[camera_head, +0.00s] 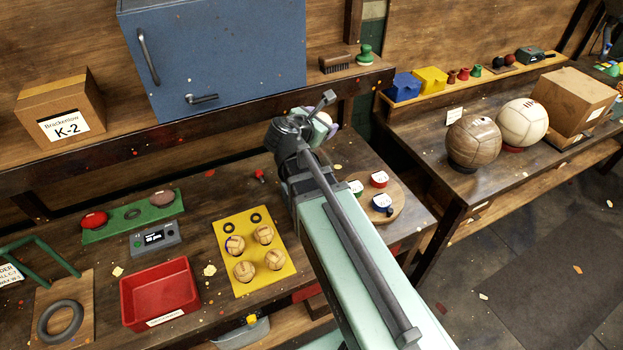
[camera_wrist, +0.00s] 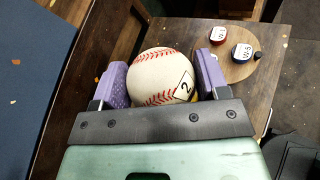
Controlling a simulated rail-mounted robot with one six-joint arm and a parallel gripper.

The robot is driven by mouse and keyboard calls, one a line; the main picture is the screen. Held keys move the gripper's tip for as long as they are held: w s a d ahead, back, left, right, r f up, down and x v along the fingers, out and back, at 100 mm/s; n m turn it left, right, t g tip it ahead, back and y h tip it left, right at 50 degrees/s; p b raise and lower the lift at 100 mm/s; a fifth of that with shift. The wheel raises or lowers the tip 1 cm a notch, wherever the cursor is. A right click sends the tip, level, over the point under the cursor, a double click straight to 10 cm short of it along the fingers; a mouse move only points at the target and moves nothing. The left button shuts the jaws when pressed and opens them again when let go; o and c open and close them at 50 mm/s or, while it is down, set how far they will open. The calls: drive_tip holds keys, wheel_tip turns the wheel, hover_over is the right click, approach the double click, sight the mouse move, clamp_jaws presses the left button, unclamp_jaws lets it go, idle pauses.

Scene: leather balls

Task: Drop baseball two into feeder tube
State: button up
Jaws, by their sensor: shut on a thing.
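Baseball two (camera_wrist: 160,75) is white with red stitching and a label reading "2". My gripper (camera_wrist: 163,82) is shut on it, with a purple finger pad on each side, in the wrist view. I cannot make out a feeder tube for certain. At the lower left, a dark ring (camera_head: 42,322) lies on a wooden board beside a green frame (camera_head: 45,251) with a partly cut-off sign.
A yellow board (camera_head: 250,288) holds several tan balls and two empty rings. A red tray (camera_head: 136,307) stands left of it, behind which is a grey display box (camera_head: 155,240). A round wooden board (camera_head: 398,190) carries labelled pieces. The blue cabinet (camera_head: 215,55) rises behind.

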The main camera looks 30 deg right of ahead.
wheel_tip(320, 180, down, 6)
drive_tip(key=b, duration=0.6)
drive_tip(key=shift+f, duration=0.1)
drive_tip(key=o, duration=1.1)
drive_tip(key=shift+c, duration=0.2)
drive_tip(key=p+v, duration=0.4)
drive_tip(key=v, duration=0.7)
drive_tip(key=shift+d, duration=0.1)
